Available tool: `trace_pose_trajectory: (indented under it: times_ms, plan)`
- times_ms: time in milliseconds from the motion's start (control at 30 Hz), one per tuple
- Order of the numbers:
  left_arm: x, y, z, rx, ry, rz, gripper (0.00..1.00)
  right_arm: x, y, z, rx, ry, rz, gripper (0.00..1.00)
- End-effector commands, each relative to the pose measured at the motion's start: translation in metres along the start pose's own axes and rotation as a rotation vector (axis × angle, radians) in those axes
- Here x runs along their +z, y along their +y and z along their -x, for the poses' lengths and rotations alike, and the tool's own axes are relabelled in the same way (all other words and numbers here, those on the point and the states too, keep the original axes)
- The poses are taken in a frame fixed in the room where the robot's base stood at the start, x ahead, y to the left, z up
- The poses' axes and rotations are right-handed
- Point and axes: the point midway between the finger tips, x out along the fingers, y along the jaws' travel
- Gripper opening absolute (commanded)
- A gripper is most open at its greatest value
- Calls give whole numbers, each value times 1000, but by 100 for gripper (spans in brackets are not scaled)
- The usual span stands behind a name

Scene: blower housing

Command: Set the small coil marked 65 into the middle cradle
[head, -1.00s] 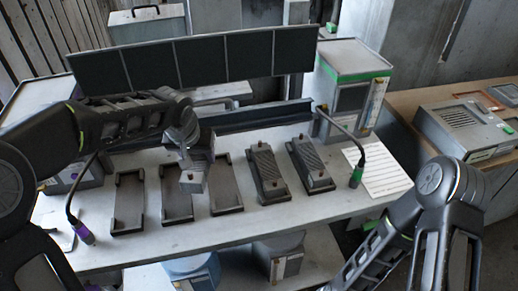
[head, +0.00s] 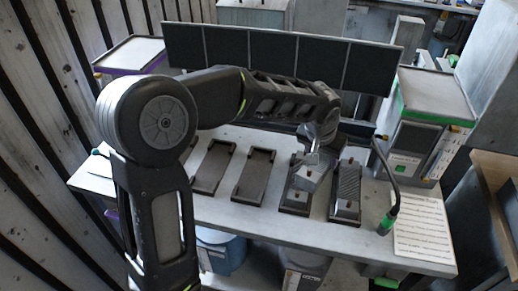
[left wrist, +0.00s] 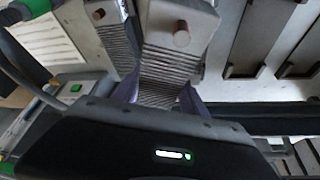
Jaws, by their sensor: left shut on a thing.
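My left gripper (head: 311,160) is over the fourth cradle (head: 286,207) from the left in the head view. It is shut on a grey ribbed coil (left wrist: 170,68) with a brown peg, which shows close up between the fingers (left wrist: 160,93) in the left wrist view. I cannot tell whether this coil is clear of its cradle. A second ribbed coil (head: 347,187) lies in the rightmost cradle. The middle cradle (head: 253,177) is empty; it also shows in the left wrist view (left wrist: 244,40). No number is legible on the coils. My right gripper is out of view.
Another empty cradle (head: 213,168) lies left of the middle one. A dark panel (head: 275,52) stands along the back. A green-trimmed box (head: 432,105), a bent stalk with a green tip (head: 388,222) and a printed sheet (head: 423,237) are at the right.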

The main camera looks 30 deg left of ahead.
Motion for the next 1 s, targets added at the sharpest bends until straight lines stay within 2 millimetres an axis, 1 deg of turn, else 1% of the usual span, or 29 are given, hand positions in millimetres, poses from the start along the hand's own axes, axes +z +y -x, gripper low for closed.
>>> trace_pose_trajectory:
  times_ms: [67, 133, 167, 233, 267, 367, 400, 467, 500, 600, 633, 700, 767, 1000]
  plan:
    - [-1, -1, 0, 0, 3, 3, 0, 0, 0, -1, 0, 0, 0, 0]
    - [1, -8, -2, -4, 3, 13, 0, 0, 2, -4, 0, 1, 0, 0]
    - [2, -12, -2, -7, 3, 21, 0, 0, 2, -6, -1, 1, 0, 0]
    - [5, -29, -5, -17, 4, 49, 0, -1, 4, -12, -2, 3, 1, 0]
    - [7, -38, -7, -23, 3, 64, 0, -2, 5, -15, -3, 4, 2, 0]
    - [16, -74, -11, -47, 4, 125, 0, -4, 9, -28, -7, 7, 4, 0]
    - [21, -90, -12, -58, 4, 152, 0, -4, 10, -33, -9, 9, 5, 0]
    - [29, -114, -12, -75, 4, 194, 0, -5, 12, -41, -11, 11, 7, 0]
    - [35, -129, -12, -86, 5, 219, 0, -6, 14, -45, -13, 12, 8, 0]
    - [48, -159, -10, -110, 4, 271, 0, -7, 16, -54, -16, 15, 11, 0]
    - [51, -166, -9, -115, 4, 283, 0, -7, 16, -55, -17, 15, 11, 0]
    - [55, -176, -7, -124, 4, 301, 0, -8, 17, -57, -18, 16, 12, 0]
    - [57, -181, -5, -127, 4, 309, 0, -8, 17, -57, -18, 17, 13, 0]
    - [57, -182, -4, -128, 3, 310, 0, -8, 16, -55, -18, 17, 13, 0]
